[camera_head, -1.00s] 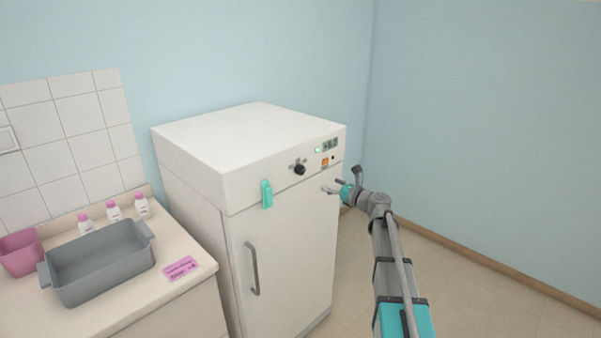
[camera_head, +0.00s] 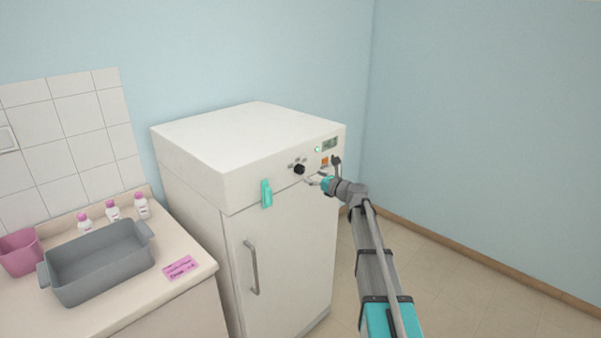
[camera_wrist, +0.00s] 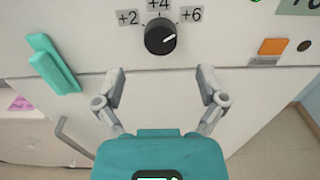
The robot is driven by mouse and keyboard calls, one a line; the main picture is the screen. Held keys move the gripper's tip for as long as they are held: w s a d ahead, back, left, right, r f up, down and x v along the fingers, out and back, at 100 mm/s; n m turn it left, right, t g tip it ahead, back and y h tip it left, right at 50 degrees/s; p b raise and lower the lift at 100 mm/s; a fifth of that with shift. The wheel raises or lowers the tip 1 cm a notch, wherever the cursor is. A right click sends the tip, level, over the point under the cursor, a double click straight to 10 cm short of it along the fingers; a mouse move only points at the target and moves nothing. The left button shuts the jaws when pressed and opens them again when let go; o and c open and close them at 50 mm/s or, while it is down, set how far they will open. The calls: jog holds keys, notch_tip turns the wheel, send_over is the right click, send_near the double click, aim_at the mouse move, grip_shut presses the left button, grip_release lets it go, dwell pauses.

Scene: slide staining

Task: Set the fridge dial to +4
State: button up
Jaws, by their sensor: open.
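The fridge (camera_head: 287,240) is a white upright cabinet with a control strip along its top front. Its dial (camera_head: 299,169) is a round black knob, also in the wrist view (camera_wrist: 160,37), with labels +2, +4 and +6 around it. The dial's white mark points up and right, towards the +6 label (camera_wrist: 191,14). The +4 label (camera_wrist: 159,4) sits straight above the knob, cut by the picture's edge. My gripper (camera_wrist: 162,76) is open and empty, its fingertips apart on either side and just below the dial. In the head view my gripper (camera_head: 311,180) is right of and below the dial.
A teal handle-like piece (camera_wrist: 52,65) sticks out left of the dial. An orange switch (camera_wrist: 271,46) and a display (camera_head: 329,143) are on the right. A counter (camera_head: 207,268) with a grey basin (camera_head: 100,268) stands left of the fridge. Floor right of the fridge is clear.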

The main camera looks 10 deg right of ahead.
aim_at(302, 171)
jog(key=shift+x, duration=3.05)
jog(key=c, duration=1.1)
